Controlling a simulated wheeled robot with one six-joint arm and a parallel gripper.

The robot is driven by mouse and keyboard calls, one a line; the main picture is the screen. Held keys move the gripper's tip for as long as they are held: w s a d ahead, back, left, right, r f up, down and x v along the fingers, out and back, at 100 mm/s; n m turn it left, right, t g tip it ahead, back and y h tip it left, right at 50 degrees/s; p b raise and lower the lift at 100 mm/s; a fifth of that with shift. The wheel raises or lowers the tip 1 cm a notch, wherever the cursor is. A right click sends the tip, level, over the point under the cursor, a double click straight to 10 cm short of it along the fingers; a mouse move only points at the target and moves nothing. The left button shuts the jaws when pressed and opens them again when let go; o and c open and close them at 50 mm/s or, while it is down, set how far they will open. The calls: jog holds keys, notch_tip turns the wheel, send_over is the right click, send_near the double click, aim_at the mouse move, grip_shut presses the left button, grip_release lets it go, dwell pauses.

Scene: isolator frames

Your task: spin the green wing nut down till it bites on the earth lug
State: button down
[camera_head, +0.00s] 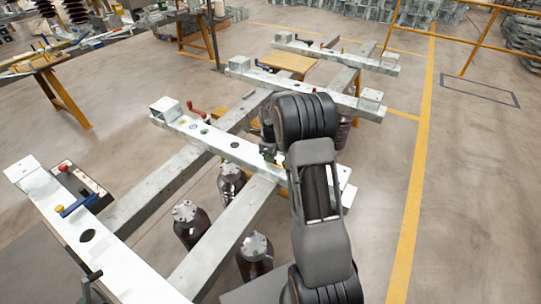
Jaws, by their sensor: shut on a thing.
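My arm reaches up the picture over the right end of the middle pale steel beam (235,146). My gripper (268,147) is small and partly hidden beside my black wrist joint. It points down at the beam and is shut on a small green thing (268,156), which appears to be the green wing nut. The nut's wings and thread are too small to make out. I cannot pick out the earth lug under it, nor tell whether the nut touches it. Another small greenish spot (204,131) shows further left on the same beam.
A red-handled part (194,108) stands on this beam's left half. Dark cylinders with grey caps (254,247) stand below.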

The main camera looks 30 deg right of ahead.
jog(key=m, duration=0.4)
jog(key=shift+s+a+m, duration=0.2)
jog(key=shift+m, duration=0.1)
jog(key=shift+a+m, duration=0.2)
jog(key=shift+m, duration=2)
jog(key=c, duration=1.1)
grip_release()
jog(key=shift+o, duration=0.2)
notch_tip(320, 180, up, 14)
jog(key=shift+o, duration=0.2)
